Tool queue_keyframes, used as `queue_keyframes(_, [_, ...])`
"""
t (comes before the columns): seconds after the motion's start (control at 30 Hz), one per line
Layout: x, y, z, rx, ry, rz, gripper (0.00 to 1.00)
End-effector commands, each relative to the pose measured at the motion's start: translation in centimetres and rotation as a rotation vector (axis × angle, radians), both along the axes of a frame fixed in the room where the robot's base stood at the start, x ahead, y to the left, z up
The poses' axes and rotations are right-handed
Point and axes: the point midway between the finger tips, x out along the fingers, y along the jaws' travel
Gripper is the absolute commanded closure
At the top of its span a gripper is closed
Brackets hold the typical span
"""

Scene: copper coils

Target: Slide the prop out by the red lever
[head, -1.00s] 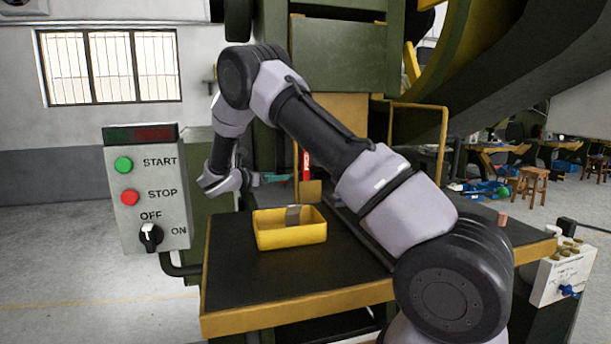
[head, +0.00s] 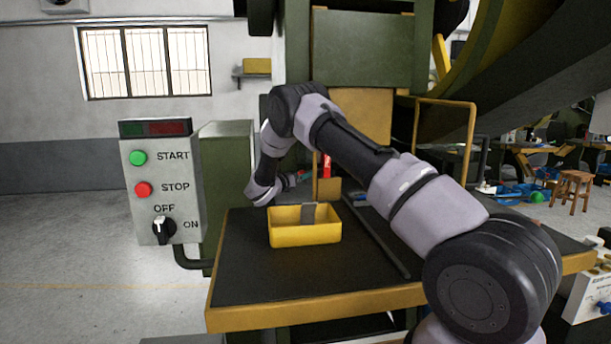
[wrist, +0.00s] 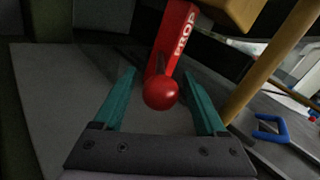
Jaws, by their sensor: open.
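The red lever (wrist: 174,45) marked PROP, with a round red knob (wrist: 161,93) at its end, fills the upper middle of the wrist view. It also shows small in the head view (head: 327,165), by a yellow block (head: 327,188) at the machine's opening. My gripper (wrist: 161,88) is open, its two teal fingers standing on either side of the knob, with visible gaps. I cannot tell the exact depth of the knob between the fingers. The far part of the prop is hidden.
A yellow bin (head: 305,234) with a grey piece stands on the black table (head: 250,275). A control box (head: 163,190) is at left.

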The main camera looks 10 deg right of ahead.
Motion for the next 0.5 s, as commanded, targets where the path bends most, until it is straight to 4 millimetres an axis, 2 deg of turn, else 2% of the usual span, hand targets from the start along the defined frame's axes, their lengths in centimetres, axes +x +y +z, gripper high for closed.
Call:
queue_keyframes(0.37, [0.54, -0.58, 0.03, 0.0, 0.0, 0.0, 0.26])
queue_keyframes(0.4, [0.54, -0.58, 0.03, 0.0, 0.0, 0.0, 0.34])
queue_keyframes(0.47, [0.53, -0.57, 0.02, 0.0, 0.0, 0.0, 0.57])
queue_keyframes(0.5, [0.53, -0.57, 0.02, 0.0, 0.0, 0.0, 0.72])
